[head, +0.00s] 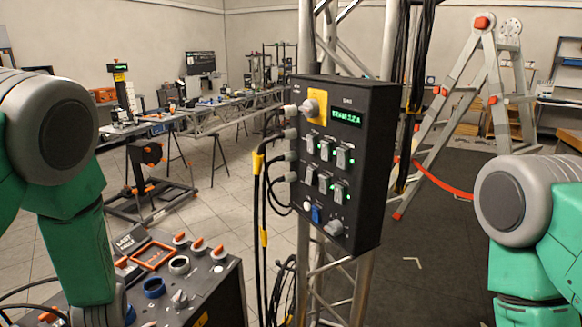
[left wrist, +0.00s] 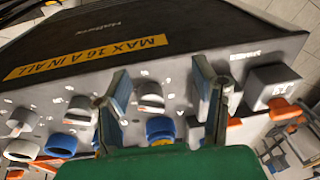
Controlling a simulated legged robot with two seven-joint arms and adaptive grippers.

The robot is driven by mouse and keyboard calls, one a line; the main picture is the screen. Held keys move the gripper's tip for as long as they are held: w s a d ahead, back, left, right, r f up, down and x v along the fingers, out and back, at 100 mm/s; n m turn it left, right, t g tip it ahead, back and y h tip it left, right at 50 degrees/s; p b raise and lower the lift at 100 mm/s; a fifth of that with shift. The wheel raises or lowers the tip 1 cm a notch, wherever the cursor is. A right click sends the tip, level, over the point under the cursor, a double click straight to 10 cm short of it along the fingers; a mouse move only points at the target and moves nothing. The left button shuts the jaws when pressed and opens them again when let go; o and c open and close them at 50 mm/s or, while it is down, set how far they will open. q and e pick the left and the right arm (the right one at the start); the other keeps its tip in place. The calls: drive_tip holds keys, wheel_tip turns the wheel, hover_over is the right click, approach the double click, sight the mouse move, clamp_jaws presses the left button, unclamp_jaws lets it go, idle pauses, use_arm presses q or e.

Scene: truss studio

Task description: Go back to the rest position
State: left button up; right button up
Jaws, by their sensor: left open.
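My left gripper (left wrist: 162,92) is open, its two fingers spread in the left wrist view with nothing held between them. Beyond the fingers is a grey panel face (left wrist: 265,62) with white, blue and orange knobs. I cannot tell whether the fingers touch it. In the head view my left arm comes down at the left edge, over a dark console (head: 215,290) with orange, white and blue knobs; its gripper is hidden there. My right arm shows at the right edge, and its gripper is out of the picture.
A black control box (head: 368,215) with a green display and several lit switches hangs on a metal truss ahead. Black cables (head: 258,215) run down beside it. A stepladder (head: 492,85) stands behind at right. Work tables (head: 215,118) stand far left. Tiled floor lies between.

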use_arm(q)
drive_tip(key=s+d+f+m+h, duration=0.1)
drive_tip(key=s+d+f+m, duration=0.2)
drive_tip(key=s+m, duration=0.65)
drive_tip(key=s+d+f+m+h, duration=0.1)
drive_tip(key=s+d+f+m, duration=0.3)
drive_tip(key=s, duration=1)
wheel_tip(320, 180, down, 8)
drive_tip(key=w+m+t+b, duration=0.1)
drive_tip(key=w+b, duration=0.1)
drive_tip(key=b, duration=0.7)
drive_tip(key=shift+w+r+b, duration=0.2)
drive_tip(key=shift+w+b, duration=0.1)
drive_tip(key=shift+w, duration=0.1)
